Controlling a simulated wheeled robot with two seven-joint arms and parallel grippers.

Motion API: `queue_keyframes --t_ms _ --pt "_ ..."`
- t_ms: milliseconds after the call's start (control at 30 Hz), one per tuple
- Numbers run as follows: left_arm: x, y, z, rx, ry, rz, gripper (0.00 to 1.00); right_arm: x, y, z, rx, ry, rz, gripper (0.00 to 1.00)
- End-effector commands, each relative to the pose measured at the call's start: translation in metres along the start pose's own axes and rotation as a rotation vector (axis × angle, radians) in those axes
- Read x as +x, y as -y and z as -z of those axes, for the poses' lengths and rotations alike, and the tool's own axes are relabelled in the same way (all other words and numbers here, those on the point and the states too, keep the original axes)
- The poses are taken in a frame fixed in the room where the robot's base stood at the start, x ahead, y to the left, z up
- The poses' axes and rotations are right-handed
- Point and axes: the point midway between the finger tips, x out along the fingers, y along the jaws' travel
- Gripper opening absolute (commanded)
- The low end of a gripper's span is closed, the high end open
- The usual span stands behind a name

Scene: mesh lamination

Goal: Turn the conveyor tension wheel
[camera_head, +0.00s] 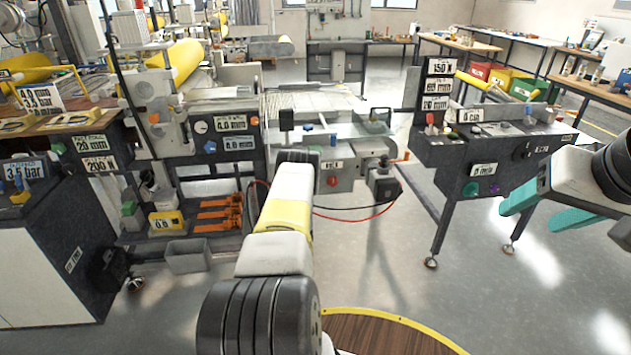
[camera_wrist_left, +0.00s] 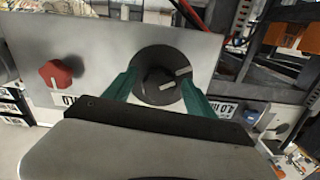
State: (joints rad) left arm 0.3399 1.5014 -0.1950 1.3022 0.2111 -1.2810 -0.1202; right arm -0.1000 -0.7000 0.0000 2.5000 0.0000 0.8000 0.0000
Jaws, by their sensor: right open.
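In the left wrist view a round black wheel (camera_wrist_left: 160,76) with a raised centre and pale marks sits on a light grey panel. My left gripper (camera_wrist_left: 159,78) faces it, its teal fingers apart on either side of the wheel's centre. A dark gap shows beside the left finger; contact on the right side is unclear. In the head view my left arm hides this wheel and most of the gripper. My right gripper (camera_head: 549,210) is open and empty at the right, with its teal fingers apart, beside the dark machine stand.
A red knob (camera_wrist_left: 56,74) is left of the wheel; one also shows on the grey box (camera_head: 333,181) in the head view. An orange-handled crank (camera_head: 400,158) is right of that box. A dark stand (camera_head: 465,158) is at the right.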

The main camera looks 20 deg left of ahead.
Motion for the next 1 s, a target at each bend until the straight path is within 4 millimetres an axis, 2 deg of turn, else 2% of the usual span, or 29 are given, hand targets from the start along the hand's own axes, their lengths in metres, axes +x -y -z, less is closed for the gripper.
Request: queue_keyframes --t_ms 200,500,633,1000 --pt "-0.008 0.0 0.0 0.0 0.0 0.0 0.65 0.0 0.0 0.0 0.0 0.0 0.0 0.6" --pt "-0.057 -0.001 0.0 0.001 0.002 -0.001 0.65 0.0 0.0 0.0 0.0 0.0 0.0 0.6" --pt "-0.072 -0.001 -0.001 0.0 0.002 -0.001 0.65 0.0 0.0 0.0 0.0 0.0 0.0 0.6" --pt "-0.078 0.0 0.0 0.0 0.0 0.0 0.65 0.0 0.0 0.0 0.0 0.0 0.0 0.6"
